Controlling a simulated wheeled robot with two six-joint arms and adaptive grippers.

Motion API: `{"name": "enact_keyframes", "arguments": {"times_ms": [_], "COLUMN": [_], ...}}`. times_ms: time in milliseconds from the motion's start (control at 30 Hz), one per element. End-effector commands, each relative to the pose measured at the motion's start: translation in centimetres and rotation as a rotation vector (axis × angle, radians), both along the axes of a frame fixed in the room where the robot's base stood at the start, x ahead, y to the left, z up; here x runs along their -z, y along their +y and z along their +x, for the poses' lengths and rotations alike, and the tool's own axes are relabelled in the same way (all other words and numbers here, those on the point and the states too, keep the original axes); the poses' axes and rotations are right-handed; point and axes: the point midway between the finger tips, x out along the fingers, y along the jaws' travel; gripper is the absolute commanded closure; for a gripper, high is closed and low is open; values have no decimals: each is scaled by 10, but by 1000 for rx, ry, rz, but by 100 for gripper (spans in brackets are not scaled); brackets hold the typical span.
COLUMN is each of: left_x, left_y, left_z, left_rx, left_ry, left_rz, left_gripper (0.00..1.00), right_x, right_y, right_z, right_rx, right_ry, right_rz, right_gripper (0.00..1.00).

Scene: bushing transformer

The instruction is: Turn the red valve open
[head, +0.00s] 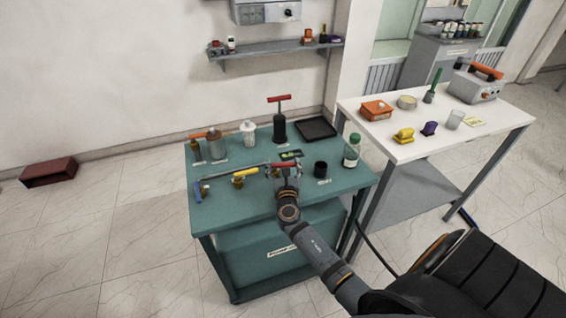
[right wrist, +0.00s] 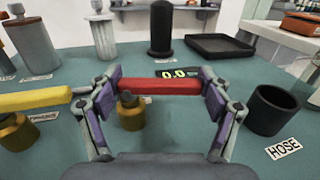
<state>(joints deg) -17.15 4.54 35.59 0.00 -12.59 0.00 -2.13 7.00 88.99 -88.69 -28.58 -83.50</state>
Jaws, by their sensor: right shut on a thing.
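The red valve handle (right wrist: 146,87) is a red bar lying crosswise between the two fingers of my right gripper (right wrist: 148,90) in the right wrist view. The fingers are closed on its ends. A brass valve body (right wrist: 130,112) shows under the handle. In the head view my right gripper (head: 285,170) is over the front of the green table, with the red handle partly hidden by it. A yellow-handled valve (right wrist: 34,99) stands just left of it. A blue-handled valve (head: 201,190) is at the table's left edge. My left gripper is not in view.
The green table (head: 228,201) also holds a black pump with a red T-handle (head: 279,125), a display reading 0.0 (right wrist: 178,73), a black cup (right wrist: 272,110) by a HOSE label, a black tray (head: 316,128) and several bottles. A white table (head: 440,146) stands to the right.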

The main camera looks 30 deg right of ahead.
Motion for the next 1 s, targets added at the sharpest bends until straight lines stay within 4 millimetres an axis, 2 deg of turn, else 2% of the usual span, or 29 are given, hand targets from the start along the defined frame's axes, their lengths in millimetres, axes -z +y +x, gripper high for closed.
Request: {"name": "enact_keyframes", "arguments": {"times_ms": [500, 1000], "left_x": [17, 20], "left_y": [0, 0], "left_z": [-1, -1], "left_rx": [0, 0], "left_ry": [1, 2], "left_rz": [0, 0], "left_gripper": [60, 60], "right_x": [2, 1], "right_y": [7, 8], "right_z": [-8, -10], "right_rx": [329, 400], "right_ry": [1, 1], "right_rz": [1, -1], "right_gripper": [78, 78]}}
